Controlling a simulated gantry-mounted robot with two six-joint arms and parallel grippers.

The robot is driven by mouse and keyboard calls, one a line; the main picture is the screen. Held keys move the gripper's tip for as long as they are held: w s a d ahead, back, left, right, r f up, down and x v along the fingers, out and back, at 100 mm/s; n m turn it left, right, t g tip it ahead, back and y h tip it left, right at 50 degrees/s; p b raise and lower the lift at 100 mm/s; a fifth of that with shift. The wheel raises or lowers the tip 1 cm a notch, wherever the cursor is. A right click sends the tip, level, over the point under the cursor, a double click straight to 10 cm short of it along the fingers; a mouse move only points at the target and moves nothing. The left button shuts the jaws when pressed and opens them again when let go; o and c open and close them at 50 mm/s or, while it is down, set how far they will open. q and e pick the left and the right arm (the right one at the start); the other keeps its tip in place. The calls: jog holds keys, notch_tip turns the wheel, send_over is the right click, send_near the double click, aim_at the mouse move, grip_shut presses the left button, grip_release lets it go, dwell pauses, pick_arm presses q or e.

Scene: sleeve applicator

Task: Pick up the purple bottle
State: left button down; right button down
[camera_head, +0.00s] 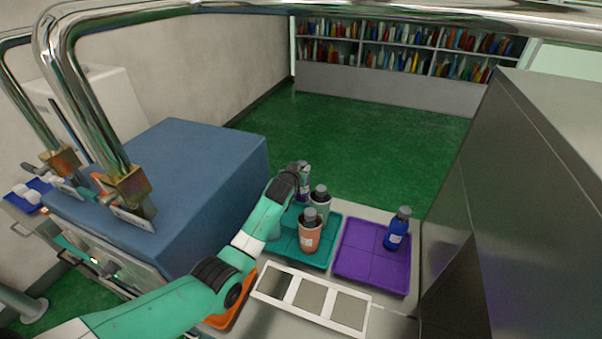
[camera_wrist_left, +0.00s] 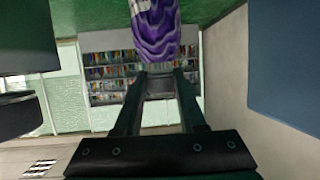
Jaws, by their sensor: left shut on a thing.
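The purple bottle (camera_wrist_left: 155,32) fills the top middle of the left wrist view, between the tips of my left gripper (camera_wrist_left: 158,75). In the head view, my left gripper (camera_head: 301,170) is at the far side of the teal tray (camera_head: 287,257), shut on the purple bottle (camera_head: 304,193), which is mostly hidden behind the gripper and other bottles. I cannot tell whether the bottle touches the tray. My right gripper is not in view.
A grey-green bottle (camera_head: 320,205) and an orange bottle (camera_head: 310,235) stand on the teal tray, close to my left gripper. A blue bottle (camera_head: 396,233) stands on the purple tray (camera_head: 365,260). A blue box-shaped machine (camera_head: 190,180) is left of my arm.

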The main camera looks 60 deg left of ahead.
pick_arm(q)
jog(key=s+d+r+p, duration=0.3)
jog(key=r+p, duration=0.4)
jog(key=r, duration=0.3)
jog(key=f+p+v, duration=0.1)
jog(key=p+v, duration=0.7)
jog(key=v, duration=0.2)
jog(key=shift+s+f+p, duration=0.3)
jog(key=shift+s+p, duration=0.05)
jog(key=shift+p, duration=0.05)
